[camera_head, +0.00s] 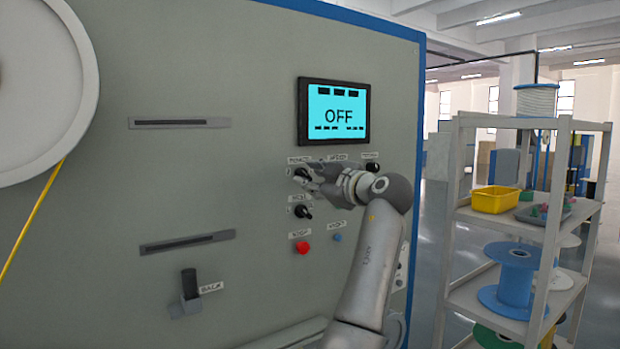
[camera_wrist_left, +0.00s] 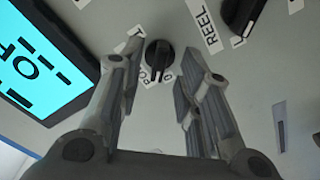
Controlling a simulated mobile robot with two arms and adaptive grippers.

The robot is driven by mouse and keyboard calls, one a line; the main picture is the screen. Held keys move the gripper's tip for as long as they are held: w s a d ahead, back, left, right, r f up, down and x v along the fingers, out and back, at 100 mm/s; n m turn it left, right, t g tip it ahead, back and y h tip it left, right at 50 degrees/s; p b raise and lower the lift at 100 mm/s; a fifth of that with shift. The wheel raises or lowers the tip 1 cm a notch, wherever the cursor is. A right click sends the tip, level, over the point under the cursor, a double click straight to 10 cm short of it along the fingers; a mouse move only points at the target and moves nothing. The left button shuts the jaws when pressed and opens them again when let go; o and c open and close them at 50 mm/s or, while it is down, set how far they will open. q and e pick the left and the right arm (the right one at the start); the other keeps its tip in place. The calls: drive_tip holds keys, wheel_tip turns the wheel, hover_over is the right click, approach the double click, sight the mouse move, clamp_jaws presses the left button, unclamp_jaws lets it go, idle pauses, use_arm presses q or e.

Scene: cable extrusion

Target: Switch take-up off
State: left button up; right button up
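The display (camera_head: 336,113) on the grey machine panel reads OFF on cyan, and its edge also shows in the left wrist view (camera_wrist_left: 32,62). My left gripper (camera_head: 308,180) is at the panel, beside a black rotary knob (camera_head: 301,173) below the display. In the left wrist view my left gripper (camera_wrist_left: 160,62) is open, with a black knob (camera_wrist_left: 158,57) between its fingertips. I cannot tell whether they touch it. The knob's label is partly hidden by the fingers. A second black knob (camera_head: 303,212), labelled REEL, sits below and also shows in the left wrist view (camera_wrist_left: 240,14).
A red button (camera_head: 303,247) and a blue button (camera_head: 337,238) sit below the knobs. Another black knob (camera_head: 372,166) is to the right. A lever (camera_head: 189,284) projects at lower left. A shelf (camera_head: 470,215) with a yellow bin (camera_head: 495,199) and spools stands at right.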

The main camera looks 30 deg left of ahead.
use_arm(q)
drive_tip(key=v, duration=1)
drive_tip(key=shift+d, duration=0.25)
